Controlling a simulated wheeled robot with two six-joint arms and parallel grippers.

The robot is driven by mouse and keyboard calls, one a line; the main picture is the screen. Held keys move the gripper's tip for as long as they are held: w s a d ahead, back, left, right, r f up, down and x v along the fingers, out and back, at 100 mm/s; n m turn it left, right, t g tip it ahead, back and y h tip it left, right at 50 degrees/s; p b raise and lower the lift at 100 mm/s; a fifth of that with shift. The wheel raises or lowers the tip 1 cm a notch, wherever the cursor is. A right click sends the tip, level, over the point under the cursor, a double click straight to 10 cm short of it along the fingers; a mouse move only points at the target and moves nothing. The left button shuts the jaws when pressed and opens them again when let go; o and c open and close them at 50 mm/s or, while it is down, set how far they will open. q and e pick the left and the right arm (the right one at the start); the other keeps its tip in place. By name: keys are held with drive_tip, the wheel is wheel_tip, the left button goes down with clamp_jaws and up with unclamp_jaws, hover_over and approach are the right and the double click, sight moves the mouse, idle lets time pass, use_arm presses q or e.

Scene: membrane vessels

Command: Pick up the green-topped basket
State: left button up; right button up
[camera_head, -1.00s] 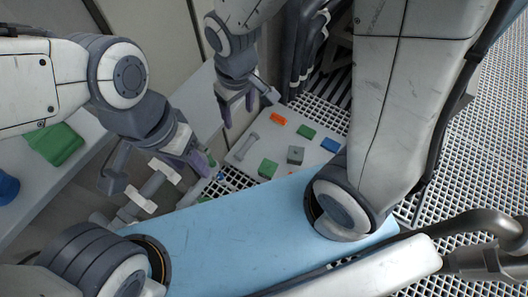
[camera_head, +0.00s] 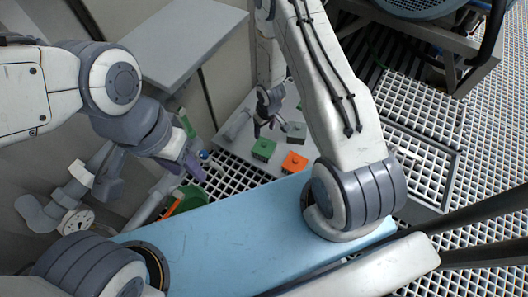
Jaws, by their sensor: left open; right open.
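A small block-shaped thing with a green top (camera_head: 264,148) sits on a light grey panel (camera_head: 290,98) in the middle of the view. It may be the green-topped basket, but it is too small to tell. My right gripper (camera_head: 271,132) is open and empty, just above and behind it in the picture; I cannot tell whether they touch. My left gripper (camera_head: 189,166) is off to the left of the block, with purple-grey fingers, and holds nothing that I can see. Part of the panel is hidden by my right arm.
An orange block (camera_head: 294,162) and a grey block (camera_head: 296,130) sit close beside the green one. A larger green object (camera_head: 187,201) shows partly at lower left. A grey table (camera_head: 180,42) stands at upper left, and white floor grating (camera_head: 425,105) lies at right.

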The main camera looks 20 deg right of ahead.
drive_tip(key=b, duration=0.2)
hover_over(264, 143)
wheel_tip(264, 143, down, 5)
drive_tip(key=shift+s+a+r, duration=0.1)
drive_tip(key=shift+s+a, duration=0.05)
drive_tip(key=f+b, duration=0.3)
drive_tip(key=f, duration=0.2)
drive_tip(key=shift+d+f+b, duration=0.15)
drive_tip(key=shift+d+b, duration=0.05)
drive_tip(key=shift+b, duration=0.15)
clamp_jaws()
idle(0.7)
